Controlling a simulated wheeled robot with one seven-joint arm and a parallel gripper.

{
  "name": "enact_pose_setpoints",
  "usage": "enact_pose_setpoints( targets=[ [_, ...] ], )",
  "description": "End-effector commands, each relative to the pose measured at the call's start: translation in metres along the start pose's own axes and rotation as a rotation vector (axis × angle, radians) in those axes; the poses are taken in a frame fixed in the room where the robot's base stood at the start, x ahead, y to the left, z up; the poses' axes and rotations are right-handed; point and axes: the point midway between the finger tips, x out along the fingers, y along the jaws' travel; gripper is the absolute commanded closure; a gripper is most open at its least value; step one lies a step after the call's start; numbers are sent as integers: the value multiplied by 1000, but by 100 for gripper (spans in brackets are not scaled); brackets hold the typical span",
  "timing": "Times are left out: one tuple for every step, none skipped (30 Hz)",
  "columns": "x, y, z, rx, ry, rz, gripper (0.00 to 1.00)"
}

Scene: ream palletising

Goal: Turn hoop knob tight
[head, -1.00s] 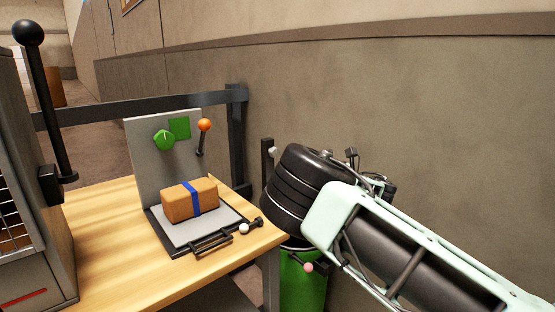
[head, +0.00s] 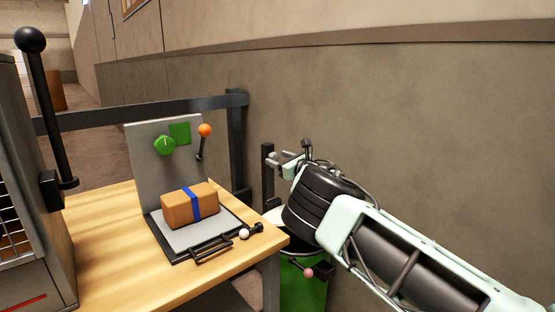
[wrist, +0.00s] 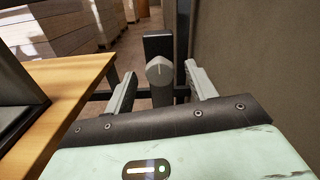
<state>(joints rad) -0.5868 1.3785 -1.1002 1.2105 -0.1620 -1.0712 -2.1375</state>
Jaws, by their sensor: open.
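My gripper (wrist: 160,82) is open, with one finger on each side of the knob and visible gaps between. In the head view my gripper (head: 283,161) is beside the top of the dark post (head: 267,178), right of the table. The knob cannot be made out in the head view, where the gripper covers that spot.
A green bin (head: 303,287) with a pink-ended lever (head: 307,272) stands below my arm. A wall (head: 420,120) closes the right side.

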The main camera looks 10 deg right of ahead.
Motion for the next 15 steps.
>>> enact_pose_setpoints(
  targets=[
    [4, 0, 0, 0, 0, 1, 44],
    [6, 0, 0, 0, 0, 1, 44],
    [8, 0, 0, 0, 0, 1, 44],
    [9, 1, 0, 1, -1, 1, 44],
    [10, 0, 0, 1, -1, 1, 44],
    [11, 0, 0, 1, 0, 0, 44],
    [11, 0, 0, 1, 0, -1, 44],
    [12, 0, 0, 1, 0, -1, 44],
    [12, 0, 0, 1, 0, -1, 44],
    [12, 0, 0, 1, 0, -1, 44],
    [12, 0, 0, 1, 0, -1, 44],
    [12, 0, 0, 1, 0, -1, 44],
    [12, 0, 0, 1, 0, -1, 44],
    [12, 0, 0, 1, 0, -1, 44],
    [12, 0, 0, 1, 0, -1, 50]
  ],
)
